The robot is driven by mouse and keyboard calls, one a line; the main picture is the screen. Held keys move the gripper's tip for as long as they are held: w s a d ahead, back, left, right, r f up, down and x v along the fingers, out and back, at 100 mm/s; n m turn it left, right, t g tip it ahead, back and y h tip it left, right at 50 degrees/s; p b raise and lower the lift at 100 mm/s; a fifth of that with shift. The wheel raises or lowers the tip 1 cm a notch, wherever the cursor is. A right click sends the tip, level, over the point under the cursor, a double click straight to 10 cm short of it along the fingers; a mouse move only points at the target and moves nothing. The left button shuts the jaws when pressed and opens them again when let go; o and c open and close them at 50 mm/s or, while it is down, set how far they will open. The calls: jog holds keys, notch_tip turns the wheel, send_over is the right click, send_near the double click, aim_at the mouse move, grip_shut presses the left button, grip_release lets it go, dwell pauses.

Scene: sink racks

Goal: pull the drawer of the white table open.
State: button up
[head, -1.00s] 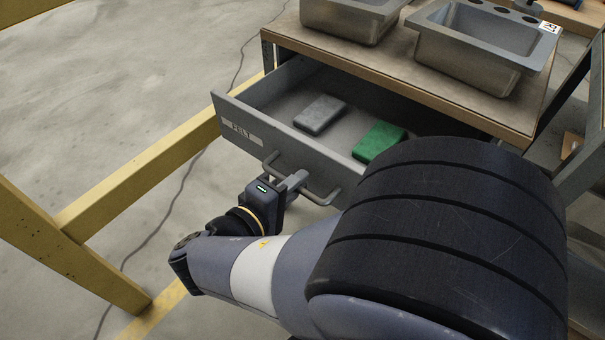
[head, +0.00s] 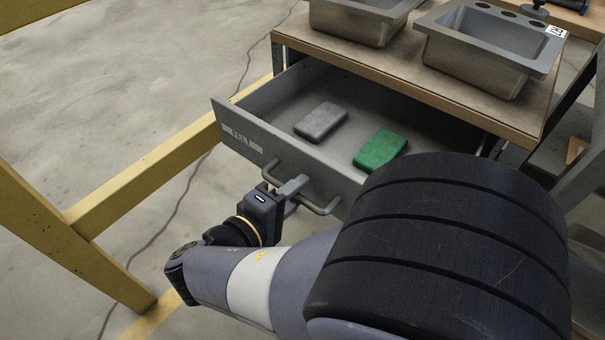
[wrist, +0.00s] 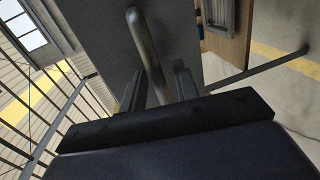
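The drawer (head: 290,168) is grey, carries a label that seems to read FELT, and stands well open beneath the brown-topped table (head: 400,78) in the head view. Its U-shaped metal handle (head: 326,208) sticks out from the front. My gripper (head: 294,186) is at the handle's middle. In the wrist view the handle bar (wrist: 146,48) passes between the two fingers of my gripper (wrist: 158,86), which look closed around it. The drawer front (wrist: 98,55) fills the space behind the bar. Part of the drawer's right side is hidden by my arm.
A grey block (head: 321,122) and a green block (head: 381,149) lie inside the drawer. Two metal sinks, one here (head: 480,68), sit on the tabletop. A yellow frame (head: 140,190) stands at left, with a cable on the floor behind it.

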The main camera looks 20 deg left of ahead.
jog(key=p+v, duration=0.2)
jog(key=v, duration=0.9)
jog(key=shift+p, duration=0.35)
jog(key=shift+w, duration=0.15)
jog(key=b+x, duration=0.2)
jog(key=x, duration=0.8)
jog(key=shift+w+d+f+b, duration=0.1)
jog(key=shift+w+b, duration=0.1)
jog(key=shift+b, duration=0.15)
jog(key=shift+w+d, duration=0.15)
jog(key=shift+w, duration=0.45)
jog(key=shift+s, duration=0.15)
